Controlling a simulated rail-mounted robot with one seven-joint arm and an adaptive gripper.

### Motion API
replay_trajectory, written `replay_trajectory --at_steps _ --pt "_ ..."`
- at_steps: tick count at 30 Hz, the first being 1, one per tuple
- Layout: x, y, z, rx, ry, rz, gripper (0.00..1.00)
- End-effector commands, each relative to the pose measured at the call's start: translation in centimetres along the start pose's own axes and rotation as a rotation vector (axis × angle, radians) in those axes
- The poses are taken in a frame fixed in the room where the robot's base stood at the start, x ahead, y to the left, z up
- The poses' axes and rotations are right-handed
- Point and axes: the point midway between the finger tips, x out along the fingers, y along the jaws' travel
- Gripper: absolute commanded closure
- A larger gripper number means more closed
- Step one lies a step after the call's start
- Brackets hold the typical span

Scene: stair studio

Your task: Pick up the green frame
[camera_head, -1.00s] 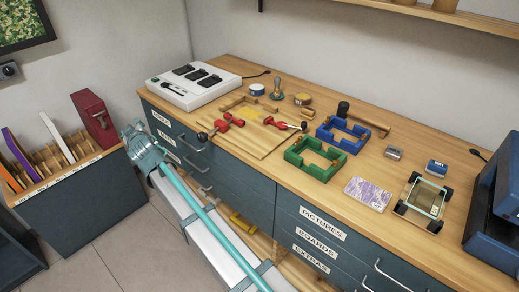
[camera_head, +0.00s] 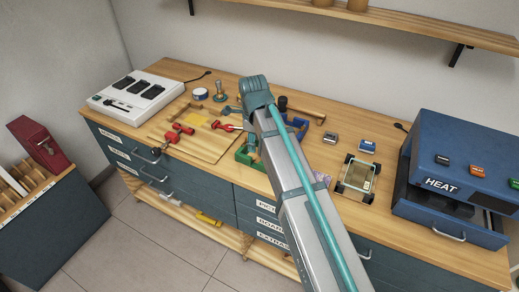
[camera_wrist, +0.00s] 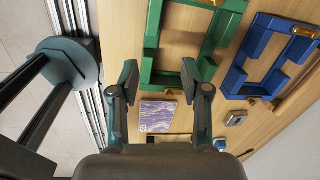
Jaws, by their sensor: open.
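The green frame (camera_wrist: 153,35) lies on the wooden counter, a rectangle with gaps in its sides. In the head view, my arm hides most of it and only its left part (camera_head: 243,157) shows. My gripper (camera_wrist: 160,82) is open and empty, fingers spread. In the wrist view, the frame's near-left corner shows between and just beyond the fingertips. The right fingertip overlaps its near side in the picture. I cannot tell the height gap.
A blue frame (camera_wrist: 237,82) lies right of the green one. A purple patterned card (camera_wrist: 158,116) lies near the gripper. A wooden board (camera_head: 190,146) with red clamps (camera_head: 172,137) is to the left. A blue heat press (camera_head: 455,165) stands right. A shelf (camera_head: 425,24) hangs above.

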Motion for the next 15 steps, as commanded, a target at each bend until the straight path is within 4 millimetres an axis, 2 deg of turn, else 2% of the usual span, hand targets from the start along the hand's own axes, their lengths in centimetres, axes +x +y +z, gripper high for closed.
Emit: replay_trajectory --at_steps 1,5,8,15 --pt "-0.8 0.2 -1.7 0.078 0.012 0.032 0.53" --pt "-1.3 0.8 -3.7 0.198 0.037 0.084 0.53" --pt "-0.8 1.0 -4.2 0.228 0.044 0.097 0.53" --pt "2.1 1.3 -4.2 0.228 0.044 0.097 0.53"
